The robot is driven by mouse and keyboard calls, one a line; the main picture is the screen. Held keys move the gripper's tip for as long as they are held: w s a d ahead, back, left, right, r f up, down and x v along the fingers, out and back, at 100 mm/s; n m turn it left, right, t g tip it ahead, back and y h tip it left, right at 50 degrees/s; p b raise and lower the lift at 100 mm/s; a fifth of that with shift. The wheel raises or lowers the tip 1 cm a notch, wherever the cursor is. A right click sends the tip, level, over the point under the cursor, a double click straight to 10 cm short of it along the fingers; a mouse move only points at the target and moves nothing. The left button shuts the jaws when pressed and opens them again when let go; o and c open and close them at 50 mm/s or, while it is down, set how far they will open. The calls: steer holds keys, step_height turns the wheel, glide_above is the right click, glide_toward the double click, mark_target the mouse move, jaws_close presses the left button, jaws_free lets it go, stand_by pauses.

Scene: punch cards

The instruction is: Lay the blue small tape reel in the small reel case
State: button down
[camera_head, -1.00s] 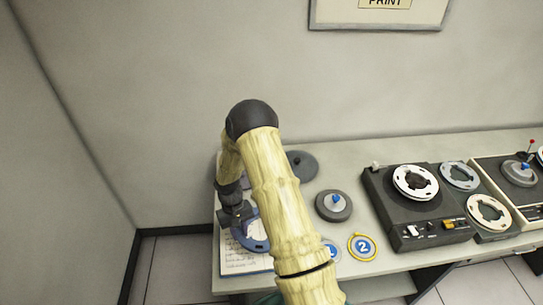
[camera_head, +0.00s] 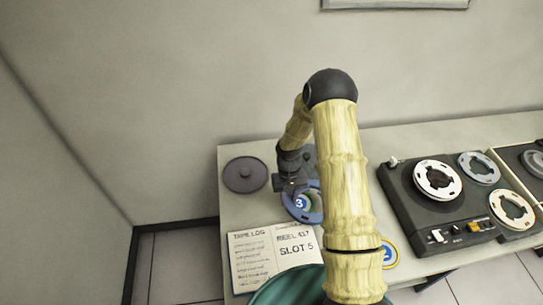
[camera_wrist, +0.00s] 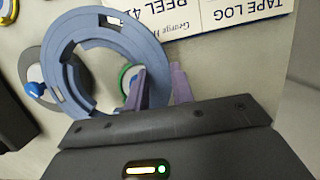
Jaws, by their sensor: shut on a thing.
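The blue tape reel (camera_wrist: 62,62) is a flat ring with slots in it. My gripper (camera_wrist: 160,86) is shut on its right rim in the wrist view, one finger inside the ring and one outside. In the head view the reel (camera_head: 313,214) is partly behind my arm, over the table right of the notebook's top; its height is unclear. A round badge marked 3 (camera_head: 299,202), green-edged in the wrist view (camera_wrist: 127,74), shows through the ring. A grey disc with a blue knob (camera_wrist: 35,89) shows beside the reel. I cannot tell which thing is the small reel case.
A dark round lid with a knob (camera_head: 245,174) lies at the table's back left. An open tape log (camera_head: 262,256) lies in front. A yellow-edged badge (camera_head: 389,254) is right of my arm. A tape deck with reels (camera_head: 450,207) stands on the right.

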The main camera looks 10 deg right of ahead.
steer(key=shift+w+d, duration=0.2)
steer(key=shift+s, duration=0.1)
steer(key=shift+w+a+f+n+h, duration=0.15)
steer(key=shift+w+n, duration=0.25)
steer(key=shift+n, duration=0.2)
steer(key=shift+w+d+f+n+h, duration=0.15)
steer(key=shift+w+n, duration=0.25)
steer(key=shift+n, duration=0.2)
steer(key=w+a+n+t+b, duration=0.1)
steer(key=w+a+n, duration=0.3)
steer(key=n, duration=0.9)
steer(key=w+a+n+t+b, duration=0.2)
steer(key=w+a+n+t, duration=0.2)
steer(key=w+n, duration=0.7)
steer(key=n, duration=0.3)
steer(key=shift+w+r+n+h, duration=0.15)
steer(key=shift+w+n+h, duration=0.15)
steer(key=shift+h, duration=0.1)
steer(key=shift+s, duration=0.1)
